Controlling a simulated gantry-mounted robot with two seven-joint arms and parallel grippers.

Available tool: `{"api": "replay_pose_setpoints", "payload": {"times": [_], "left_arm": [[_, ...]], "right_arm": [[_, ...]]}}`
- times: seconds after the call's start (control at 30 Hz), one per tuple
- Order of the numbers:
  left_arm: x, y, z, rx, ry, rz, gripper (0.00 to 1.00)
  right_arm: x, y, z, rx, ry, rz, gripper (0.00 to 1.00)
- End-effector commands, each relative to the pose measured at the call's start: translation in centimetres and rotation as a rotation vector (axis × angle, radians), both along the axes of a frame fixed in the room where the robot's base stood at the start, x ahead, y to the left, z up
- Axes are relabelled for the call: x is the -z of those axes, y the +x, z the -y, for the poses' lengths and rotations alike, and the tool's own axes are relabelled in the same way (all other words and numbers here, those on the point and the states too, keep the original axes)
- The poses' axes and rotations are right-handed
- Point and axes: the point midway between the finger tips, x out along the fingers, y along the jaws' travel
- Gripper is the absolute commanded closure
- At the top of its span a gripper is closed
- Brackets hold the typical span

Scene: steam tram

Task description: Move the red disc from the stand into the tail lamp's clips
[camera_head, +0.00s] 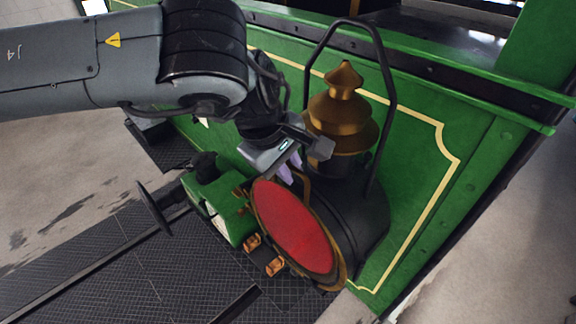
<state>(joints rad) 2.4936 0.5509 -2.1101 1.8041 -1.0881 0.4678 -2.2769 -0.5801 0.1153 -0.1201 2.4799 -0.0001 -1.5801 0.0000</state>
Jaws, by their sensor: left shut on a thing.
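The tail lamp has a dark round body (358,222), a tiered brass chimney (343,112) and a tall black handle hoop. The red disc (295,228) is at the lamp's front, facing down and left. A brass rim (335,279) shows along its lower right edge. I cannot tell whether the disc is seated in the clips. My left gripper (291,172) reaches down to the disc's upper edge and is shut on it. The fingertips are partly hidden. Small brass pieces (275,266) show beside the disc's lower left edge; I cannot tell if they are clips. My right gripper is out of view.
The green tram panel (425,215) with a cream line stands behind the lamp. A green block (222,208) with black parts is left of the disc. A black round plate (154,208) is further left. Dark gridded floor (120,265) lies below.

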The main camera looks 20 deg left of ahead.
Motion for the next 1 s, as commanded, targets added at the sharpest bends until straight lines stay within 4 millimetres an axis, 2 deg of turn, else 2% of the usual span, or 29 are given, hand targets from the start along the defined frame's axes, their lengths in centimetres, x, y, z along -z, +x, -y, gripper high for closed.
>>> {"api": "replay_pose_setpoints", "payload": {"times": [0.43, 1.0], "left_arm": [[0.0, 0.0, 0.0, 0.0, 0.0, 0.001, 1.0], [1.1, 0.0, 0.0, 0.0, -0.001, 0.0, 1.0]], "right_arm": [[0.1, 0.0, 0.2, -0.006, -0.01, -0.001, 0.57], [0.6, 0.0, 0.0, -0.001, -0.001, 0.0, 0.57]]}}
